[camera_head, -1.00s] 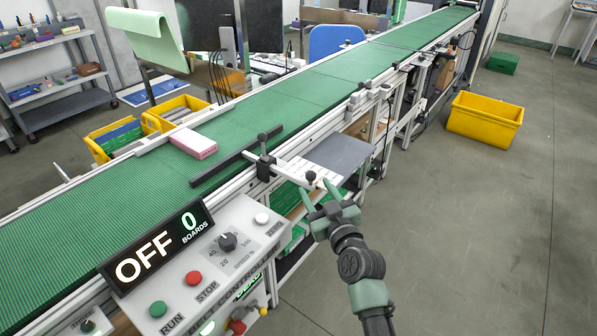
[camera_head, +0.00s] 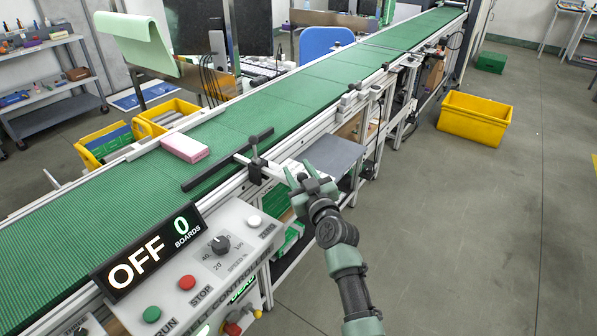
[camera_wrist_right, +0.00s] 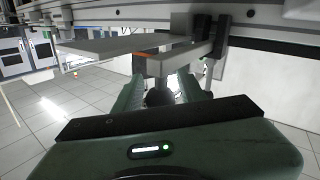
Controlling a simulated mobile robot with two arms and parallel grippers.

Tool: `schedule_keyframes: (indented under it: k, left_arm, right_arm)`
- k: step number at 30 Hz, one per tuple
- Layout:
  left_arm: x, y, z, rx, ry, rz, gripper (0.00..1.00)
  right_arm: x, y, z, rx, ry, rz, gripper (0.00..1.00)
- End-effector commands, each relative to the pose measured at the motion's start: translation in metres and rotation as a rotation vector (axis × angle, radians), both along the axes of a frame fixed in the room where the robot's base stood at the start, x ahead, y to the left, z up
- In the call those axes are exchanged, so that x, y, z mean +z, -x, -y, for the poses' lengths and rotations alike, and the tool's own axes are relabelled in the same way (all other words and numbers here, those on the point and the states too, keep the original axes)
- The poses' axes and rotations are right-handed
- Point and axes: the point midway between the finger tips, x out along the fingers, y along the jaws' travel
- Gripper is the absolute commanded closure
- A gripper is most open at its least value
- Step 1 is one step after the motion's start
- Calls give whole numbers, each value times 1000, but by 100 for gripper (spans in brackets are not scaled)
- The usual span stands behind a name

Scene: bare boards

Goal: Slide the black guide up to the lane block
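The black guide (camera_head: 228,160) is a long bar lying on the green belt, slanting up to the right. A pale rod runs from it through a black clamp with an upright knob (camera_head: 256,160) at the belt's near edge. A pink and white block (camera_head: 185,147), seemingly the lane block, lies on the belt beyond the guide, with a strip of belt between. My right gripper (camera_head: 302,176) is at the rod's outer end. In the wrist view its green fingers (camera_wrist_right: 162,92) stand apart around a dark round knob (camera_wrist_right: 158,97); firm contact is not visible. My left gripper is out of view.
The control box (camera_head: 207,265) with an OFF display stands at the near left. A grey plate (camera_head: 335,153) sticks out just beyond my right gripper. Yellow bins (camera_head: 165,115) stand behind the belt; another yellow bin (camera_head: 475,120) is on the open floor at right.

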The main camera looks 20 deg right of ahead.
Motion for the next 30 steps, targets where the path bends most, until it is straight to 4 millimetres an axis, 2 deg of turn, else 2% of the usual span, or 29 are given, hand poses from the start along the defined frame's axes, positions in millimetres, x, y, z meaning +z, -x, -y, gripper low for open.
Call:
schedule_keyframes:
  k: [1,3,4,30]
  left_arm:
    - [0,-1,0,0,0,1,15]
    - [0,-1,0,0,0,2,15]
    - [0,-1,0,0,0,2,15]
    - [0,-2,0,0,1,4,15]
  right_arm:
    - [0,0,0,0,0,0,77]
    - [0,0,0,0,0,0,96]
    - [0,0,0,0,0,0,100]
    - [0,0,0,0,0,0,100]
